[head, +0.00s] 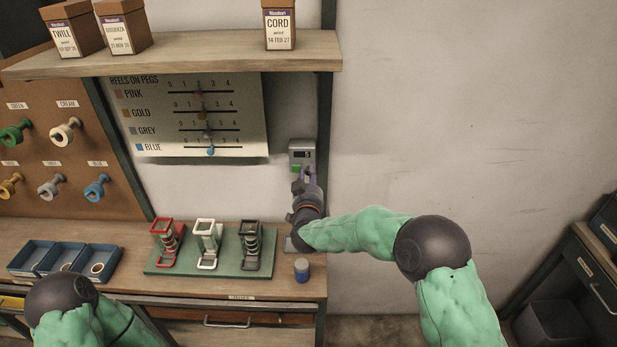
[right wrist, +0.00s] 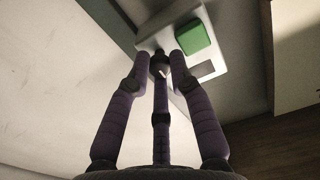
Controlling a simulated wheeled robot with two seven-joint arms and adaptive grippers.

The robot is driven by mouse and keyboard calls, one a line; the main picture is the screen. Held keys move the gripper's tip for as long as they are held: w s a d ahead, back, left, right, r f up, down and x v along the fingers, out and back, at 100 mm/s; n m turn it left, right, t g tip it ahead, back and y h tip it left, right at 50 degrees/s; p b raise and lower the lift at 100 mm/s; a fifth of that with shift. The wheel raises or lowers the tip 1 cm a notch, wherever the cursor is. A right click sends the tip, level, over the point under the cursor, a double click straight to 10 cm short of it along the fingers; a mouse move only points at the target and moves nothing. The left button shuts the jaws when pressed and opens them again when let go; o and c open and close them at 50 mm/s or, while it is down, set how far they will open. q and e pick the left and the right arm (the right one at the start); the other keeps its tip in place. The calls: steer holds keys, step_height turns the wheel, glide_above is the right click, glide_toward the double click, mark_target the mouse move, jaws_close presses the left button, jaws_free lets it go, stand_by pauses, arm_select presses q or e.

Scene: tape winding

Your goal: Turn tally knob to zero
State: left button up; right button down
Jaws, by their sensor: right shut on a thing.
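The tally device (head: 302,147) is a grey box on the wall post, right of the chart. It has a small dark display (head: 302,155) whose digit is too small to read surely, and a green button (head: 295,168). My right gripper (head: 304,177) is at the lower part of the box. In the right wrist view its purple fingers (right wrist: 160,65) are closed around the small dark knob (right wrist: 158,62), which they partly hide. The green button (right wrist: 193,37) and display (right wrist: 205,69) sit beside the fingertips there. My left gripper is outside the head view; only its arm shows.
A wooden shelf (head: 180,61) with labelled boxes hangs above the chart (head: 195,112). Below, the workbench (head: 120,240) carries blue trays (head: 62,259), a green board (head: 182,270) with three clamp-like stands, and a small blue-and-grey jar (head: 302,269). The wall at right is bare.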

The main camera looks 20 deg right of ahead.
steer(key=shift+d+r+m+b, duration=0.1)
steer(key=shift+d+m+b, duration=0.05)
steer(key=shift+m+b, duration=4.3)
steer(key=shift+d+m+b, duration=0.1)
steer(key=shift+m+b, duration=4.3)
steer(key=shift+m, duration=0.05)
steer(key=c, duration=1.2)
jaws_free()
steer(key=shift+c, duration=0.2)
steer(key=shift+o, duration=0.5)
steer(key=shift+s+d, duration=0.1)
